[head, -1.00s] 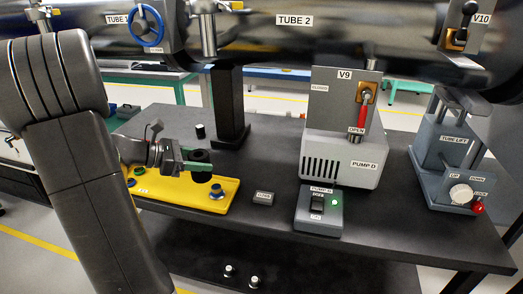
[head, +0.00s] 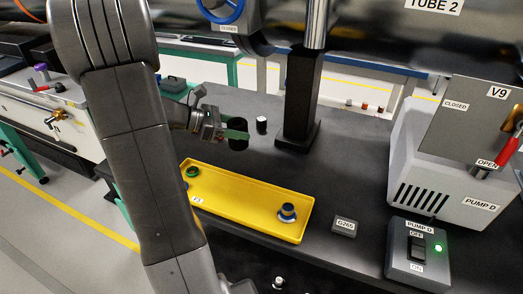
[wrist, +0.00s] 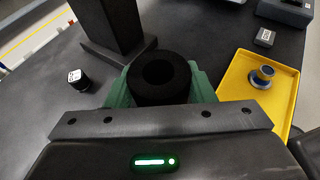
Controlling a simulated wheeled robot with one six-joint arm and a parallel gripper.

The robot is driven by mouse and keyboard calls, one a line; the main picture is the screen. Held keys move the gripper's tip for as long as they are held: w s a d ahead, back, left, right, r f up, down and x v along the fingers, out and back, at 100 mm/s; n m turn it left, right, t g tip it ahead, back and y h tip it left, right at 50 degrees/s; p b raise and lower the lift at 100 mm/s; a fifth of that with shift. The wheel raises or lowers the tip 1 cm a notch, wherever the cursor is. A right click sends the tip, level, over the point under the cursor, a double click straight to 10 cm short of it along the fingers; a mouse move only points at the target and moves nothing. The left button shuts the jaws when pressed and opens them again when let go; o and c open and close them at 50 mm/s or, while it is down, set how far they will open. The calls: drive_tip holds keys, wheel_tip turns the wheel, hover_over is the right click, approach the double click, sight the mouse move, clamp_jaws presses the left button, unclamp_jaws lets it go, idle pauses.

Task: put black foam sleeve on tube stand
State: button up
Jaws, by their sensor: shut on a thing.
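My gripper (head: 236,135) has green fingers and is shut on the black foam sleeve (head: 240,144), a thick, short cylinder. It holds the sleeve upright in the air, behind the yellow tray. In the wrist view the sleeve (wrist: 158,96) shows from above with its round hole open, between the green fingers (wrist: 160,82). The tube stand (head: 300,100) is a black square post on a flat base under the tube, right of and apart from the sleeve. Its lower part and base also show at the top of the wrist view (wrist: 112,25).
The yellow tray (head: 245,207) holds a green ring (head: 192,171) and a blue-grey part (head: 288,212). A small black cylinder (head: 262,125) stands between sleeve and stand. A grey G265 block (head: 344,226), pump switch box (head: 417,255) and pump (head: 450,180) are to the right.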

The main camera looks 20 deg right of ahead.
wheel_tip(320, 180, down, 9)
drive_tip(key=shift+r+b, duration=0.2)
drive_tip(key=shift+b, duration=0.7)
drive_tip(key=shift+w, duration=0.1)
drive_tip(key=shift+f, duration=0.2)
drive_tip(key=o, duration=0.9)
drive_tip(key=shift+o, duration=0.2)
drive_tip(key=shift+r, duration=0.15)
drive_tip(key=shift+a+r, duration=0.15)
drive_tip(key=p+v, duration=0.2)
drive_tip(key=v, duration=0.9)
drive_tip(key=shift+a, duration=0.35)
drive_tip(key=shift+w+r, duration=0.1)
